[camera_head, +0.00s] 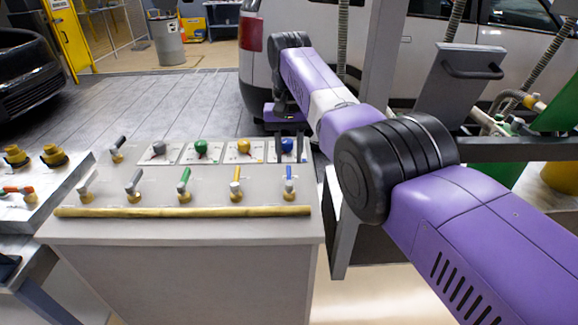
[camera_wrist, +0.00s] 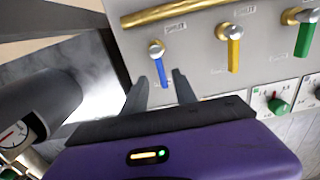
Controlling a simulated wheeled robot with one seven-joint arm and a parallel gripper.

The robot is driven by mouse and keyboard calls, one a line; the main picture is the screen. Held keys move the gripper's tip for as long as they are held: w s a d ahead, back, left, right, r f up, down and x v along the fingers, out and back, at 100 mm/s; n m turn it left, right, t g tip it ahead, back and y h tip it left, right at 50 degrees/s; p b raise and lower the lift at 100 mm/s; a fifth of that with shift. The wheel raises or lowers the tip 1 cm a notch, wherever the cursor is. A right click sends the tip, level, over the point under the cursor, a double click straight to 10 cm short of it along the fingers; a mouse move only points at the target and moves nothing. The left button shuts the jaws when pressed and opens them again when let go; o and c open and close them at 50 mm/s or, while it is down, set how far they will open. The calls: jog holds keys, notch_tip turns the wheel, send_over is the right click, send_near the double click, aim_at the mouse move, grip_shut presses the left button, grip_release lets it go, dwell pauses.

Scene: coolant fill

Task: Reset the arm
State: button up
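My arm (camera_head: 345,120) reaches from the lower right over the right side of the control panel (camera_head: 200,240). My gripper (camera_head: 289,150) points down above the panel's right end, by the blue knob (camera_head: 287,144). In the wrist view its two dark fingers stand apart with nothing gripped between them, so my gripper (camera_wrist: 160,76) is open. The blue lever (camera_wrist: 159,62) lies just beyond the fingertips, its tip appearing between them. In the head view the blue lever (camera_head: 290,184) stands below the fingers. Whether a finger touches it I cannot tell.
Yellow (camera_head: 236,184) and green (camera_head: 184,182) levers stand left of the blue one, with green (camera_head: 201,148) and yellow (camera_head: 243,146) dials behind. A brass rail (camera_head: 185,211) runs along the front edge. A grey post (camera_head: 375,60) and a van (camera_head: 330,40) stand behind my arm.

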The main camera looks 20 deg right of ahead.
jog(key=shift+r, duration=1)
